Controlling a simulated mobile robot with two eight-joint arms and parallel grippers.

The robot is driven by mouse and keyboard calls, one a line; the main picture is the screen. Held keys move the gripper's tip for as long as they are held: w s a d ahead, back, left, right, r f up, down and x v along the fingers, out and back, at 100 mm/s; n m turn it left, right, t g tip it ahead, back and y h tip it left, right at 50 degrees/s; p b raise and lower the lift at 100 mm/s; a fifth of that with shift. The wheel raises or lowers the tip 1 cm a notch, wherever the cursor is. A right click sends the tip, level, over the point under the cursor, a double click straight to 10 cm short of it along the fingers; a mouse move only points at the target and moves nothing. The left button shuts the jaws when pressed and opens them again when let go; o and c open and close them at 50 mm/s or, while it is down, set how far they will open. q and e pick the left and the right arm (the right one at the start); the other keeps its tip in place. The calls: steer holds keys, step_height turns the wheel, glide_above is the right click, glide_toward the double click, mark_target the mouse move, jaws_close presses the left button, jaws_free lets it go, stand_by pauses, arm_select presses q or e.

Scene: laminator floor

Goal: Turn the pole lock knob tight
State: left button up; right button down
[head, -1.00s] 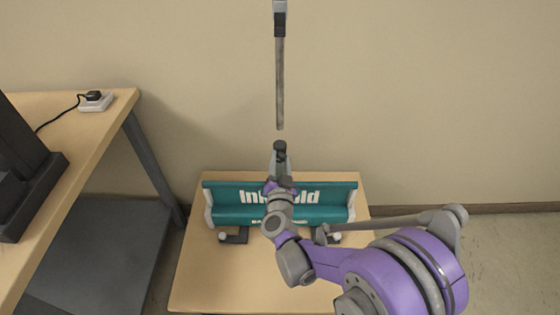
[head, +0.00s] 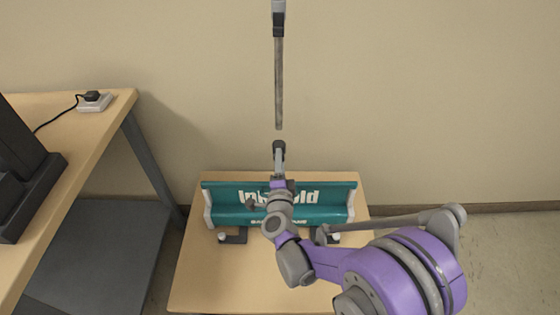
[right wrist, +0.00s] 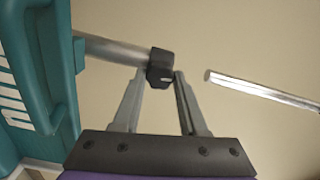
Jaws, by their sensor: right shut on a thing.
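The pole lock knob (head: 279,146) is a small black collar at the top of the silver lower pole, above the teal stand. In the right wrist view the black knob (right wrist: 160,67) sits on the end of the silver lower pole (right wrist: 112,50), between my fingertips. My right gripper (head: 279,158) reaches up to it and is shut on it; its two grey fingers (right wrist: 160,85) flank the knob. The upper pole (head: 279,85) hangs in line above, with a visible gap below its end. My left gripper is not in view.
The teal stand base (head: 335,198) with white end caps rests on a low wooden table (head: 200,290). A taller desk (head: 75,170) with a black device (head: 25,165) and a white power socket (head: 95,101) stands left. A beige wall is behind.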

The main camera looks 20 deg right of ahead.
steer(key=shift+m, duration=1)
steer(key=shift+f, duration=0.1)
steer(key=shift+c, duration=2.4)
jaws_free()
steer(key=shift+s, duration=0.1)
steer(key=v, duration=1)
steer(key=shift+s+p, duration=0.35)
steer(key=shift+a, duration=0.1)
